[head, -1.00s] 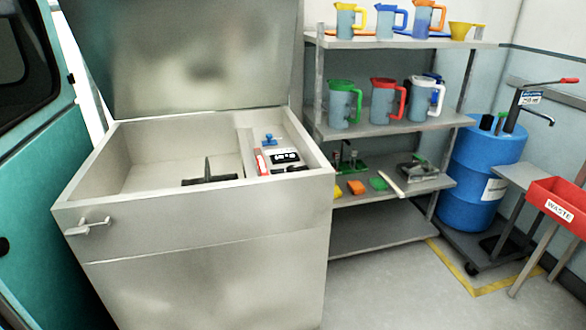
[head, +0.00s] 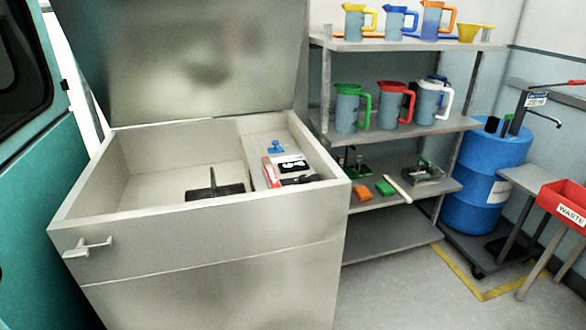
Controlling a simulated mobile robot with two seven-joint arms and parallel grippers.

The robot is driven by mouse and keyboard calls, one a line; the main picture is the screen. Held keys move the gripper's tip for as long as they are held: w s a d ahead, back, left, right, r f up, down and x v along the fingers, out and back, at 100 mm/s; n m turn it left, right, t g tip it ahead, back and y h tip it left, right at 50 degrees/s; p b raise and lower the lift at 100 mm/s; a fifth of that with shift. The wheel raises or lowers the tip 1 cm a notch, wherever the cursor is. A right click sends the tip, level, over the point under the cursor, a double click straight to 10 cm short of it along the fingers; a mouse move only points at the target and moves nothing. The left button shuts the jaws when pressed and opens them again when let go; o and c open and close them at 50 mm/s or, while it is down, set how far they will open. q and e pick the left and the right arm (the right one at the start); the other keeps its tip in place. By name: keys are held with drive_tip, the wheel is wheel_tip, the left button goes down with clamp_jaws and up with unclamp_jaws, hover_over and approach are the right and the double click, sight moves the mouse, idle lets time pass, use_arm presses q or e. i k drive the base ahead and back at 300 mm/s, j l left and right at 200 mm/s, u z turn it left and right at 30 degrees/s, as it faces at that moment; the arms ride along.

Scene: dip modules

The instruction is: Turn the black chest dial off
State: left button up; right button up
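The grey metal chest (head: 205,250) stands in front of me with its lid (head: 185,60) raised. A raised panel (head: 262,172) at the right inside the chest carries a blue valve-like knob (head: 277,147), a red part (head: 271,172) and a black-and-white display (head: 293,166). A dark, low part (head: 299,180) lies at the panel's front end and may be the black dial; its setting is too small to tell. A black flat piece with an upright fin (head: 213,190) sits on the chest floor. Neither of my grippers is in view.
A handle (head: 86,246) sticks out of the chest front. Right of the chest is a shelf rack (head: 400,130) with several jugs and tools. Farther right are a blue drum (head: 490,165) and a red waste bin (head: 566,203). A teal vehicle side (head: 40,200) is close on the left.

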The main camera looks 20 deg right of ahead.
sight(303, 178)
drive_tip(key=i+j, duration=0.7)
drive_tip(key=i+j+z, duration=0.15)
drive_tip(key=z, duration=0.95)
